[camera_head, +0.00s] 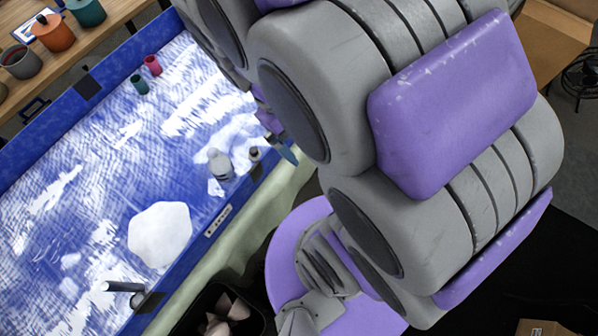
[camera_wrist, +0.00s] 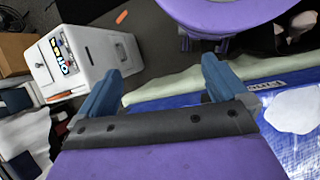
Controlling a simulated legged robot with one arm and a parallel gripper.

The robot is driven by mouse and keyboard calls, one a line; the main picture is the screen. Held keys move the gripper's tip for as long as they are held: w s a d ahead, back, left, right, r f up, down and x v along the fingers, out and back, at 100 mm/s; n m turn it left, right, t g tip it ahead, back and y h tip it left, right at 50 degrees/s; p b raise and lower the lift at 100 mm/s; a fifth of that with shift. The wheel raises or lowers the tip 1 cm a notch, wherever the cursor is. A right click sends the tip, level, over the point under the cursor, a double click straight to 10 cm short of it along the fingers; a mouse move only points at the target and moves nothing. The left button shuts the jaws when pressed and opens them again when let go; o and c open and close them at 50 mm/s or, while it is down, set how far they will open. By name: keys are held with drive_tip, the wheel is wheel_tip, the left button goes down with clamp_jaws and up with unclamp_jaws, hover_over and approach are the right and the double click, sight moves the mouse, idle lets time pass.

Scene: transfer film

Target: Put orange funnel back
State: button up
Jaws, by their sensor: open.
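I see nothing that is surely the orange funnel. An orange container with a dark knob (camera_head: 53,32) stands on the wooden surface at the upper left of the head view. My gripper (camera_wrist: 160,68) is open in the wrist view, its two blue fingers wide apart with nothing between them. In the head view my arm hides most of the gripper; only a blue tip shows beside the tray's right edge. The blue tray (camera_head: 262,186) holds a white and blue patterned surface and fills the left of the head view.
On the tray are a pink cup (camera_head: 152,65), a teal cup (camera_head: 139,84), a grey bottle-like item (camera_head: 220,164), a white patch (camera_head: 160,236) and a dark-handled tool (camera_head: 125,287). A white cabinet (camera_wrist: 90,60) stands on the floor. The tray's middle is mostly clear.

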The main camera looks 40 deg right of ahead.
drive_tip(key=s+a+m+t+y, duration=0.1)
drive_tip(key=s+a+t+y, duration=0.1)
drive_tip(key=s+a, duration=0.4)
drive_tip(key=shift+s+a+r+m+y, duration=0.25)
drive_tip(key=shift+s+m+y, duration=0.15)
drive_tip(key=shift+y, duration=0.3)
